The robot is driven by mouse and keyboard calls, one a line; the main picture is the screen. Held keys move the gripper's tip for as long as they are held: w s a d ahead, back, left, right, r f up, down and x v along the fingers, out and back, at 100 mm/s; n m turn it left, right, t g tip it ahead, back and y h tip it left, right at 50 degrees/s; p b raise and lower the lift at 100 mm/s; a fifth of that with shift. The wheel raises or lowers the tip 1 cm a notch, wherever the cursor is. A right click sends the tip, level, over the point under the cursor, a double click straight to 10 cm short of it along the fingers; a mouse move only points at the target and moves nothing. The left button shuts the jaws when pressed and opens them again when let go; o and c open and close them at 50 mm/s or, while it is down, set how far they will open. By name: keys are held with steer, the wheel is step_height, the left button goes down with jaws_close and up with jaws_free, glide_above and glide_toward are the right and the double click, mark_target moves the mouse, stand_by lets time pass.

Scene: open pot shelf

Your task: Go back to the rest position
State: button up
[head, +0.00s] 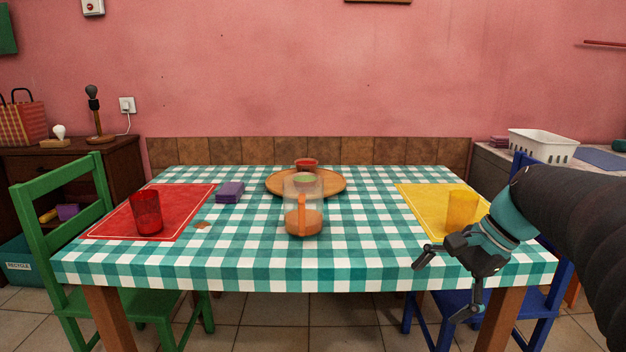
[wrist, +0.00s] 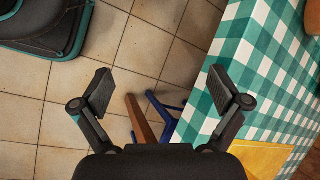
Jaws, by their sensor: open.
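My gripper (head: 444,284) is open and empty at the front right of the table in the head view. In the wrist view my gripper (wrist: 168,92) has its two fingers spread, with floor tiles, a table leg and the checked cloth's edge showing below and between them. The table (head: 350,255) has a green and white checked cloth. A yellow cup (head: 462,208) stands on a yellow mat (head: 421,205), just behind my gripper in the head view. The yellow mat also shows in the wrist view (wrist: 262,160).
A jug (head: 303,215) with orange contents stands mid-table before a round wooden tray (head: 330,184) holding a red bowl (head: 306,164). A red cup (head: 147,213) is on a red mat (head: 190,200), near purple napkins (head: 230,192). Green (head: 35,215) and blue (head: 560,270) chairs flank the table.

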steer(key=s+a+f+n+t+h, duration=0.2)
steer(key=s+f+n+h, duration=0.1)
steer(key=s+n, duration=0.3)
steer(key=s+a+f+n+t+h, duration=0.1)
steer(key=s+a+f+n+h, duration=0.2)
steer(key=s+n, duration=0.3)
steer(key=shift+s+a+f+t, duration=0.15)
steer(key=shift+s+f+t, duration=0.3)
steer(key=shift+s, duration=0.65)
